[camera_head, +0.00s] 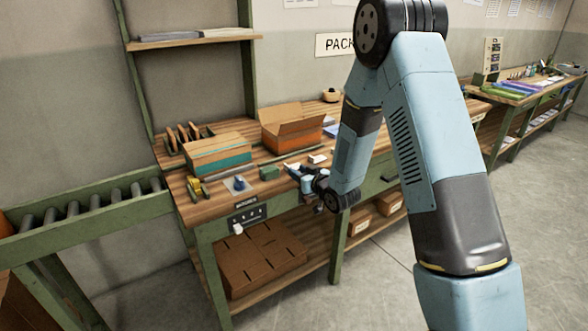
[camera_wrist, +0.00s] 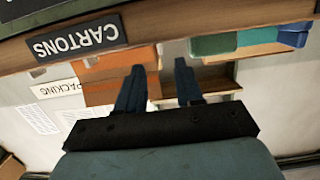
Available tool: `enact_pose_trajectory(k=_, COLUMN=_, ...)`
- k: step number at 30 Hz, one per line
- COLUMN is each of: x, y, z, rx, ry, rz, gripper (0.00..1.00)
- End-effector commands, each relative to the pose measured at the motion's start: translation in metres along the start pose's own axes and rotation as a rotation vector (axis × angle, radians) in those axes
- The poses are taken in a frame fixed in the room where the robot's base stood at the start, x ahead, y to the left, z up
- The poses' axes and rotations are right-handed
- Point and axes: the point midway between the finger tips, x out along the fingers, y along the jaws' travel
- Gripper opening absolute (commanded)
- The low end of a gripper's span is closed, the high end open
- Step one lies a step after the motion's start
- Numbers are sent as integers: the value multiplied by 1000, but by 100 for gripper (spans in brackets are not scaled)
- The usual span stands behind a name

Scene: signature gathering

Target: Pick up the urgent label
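I cannot pick out the urgent label for certain in either view; no readable urgent wording shows. A small white item (camera_head: 317,158) lies on the packing table (camera_head: 262,157), too small to identify. My gripper (camera_head: 318,205) is at the front edge of this table in the head view, its fingers hard to make out there. In the wrist view, which looks upside down, my gripper (camera_wrist: 158,82) has its two dark fingers apart with nothing between them. An orange box (camera_wrist: 112,72) shows beyond the fingers.
An open orange carton (camera_head: 291,135) and a closed orange-and-teal box (camera_head: 218,157) stand on the table. A green block (camera_head: 269,173), a blue-topped item (camera_head: 239,184) and a yellow tape dispenser (camera_head: 197,189) sit near the front. A CARTONS sign (camera_wrist: 77,38) is on the table's edge. A roller conveyor (camera_head: 90,215) adjoins left.

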Motion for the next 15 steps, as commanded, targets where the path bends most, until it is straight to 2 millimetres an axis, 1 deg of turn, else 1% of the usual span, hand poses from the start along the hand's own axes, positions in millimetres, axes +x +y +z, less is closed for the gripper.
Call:
enact_pose_trajectory(k=5, x=9, y=0, z=0, rx=0, ry=0, rz=0, gripper=36)
enact_pose_trajectory(k=15, x=50, y=0, z=2, rx=-1, ry=1, rz=0, gripper=36)
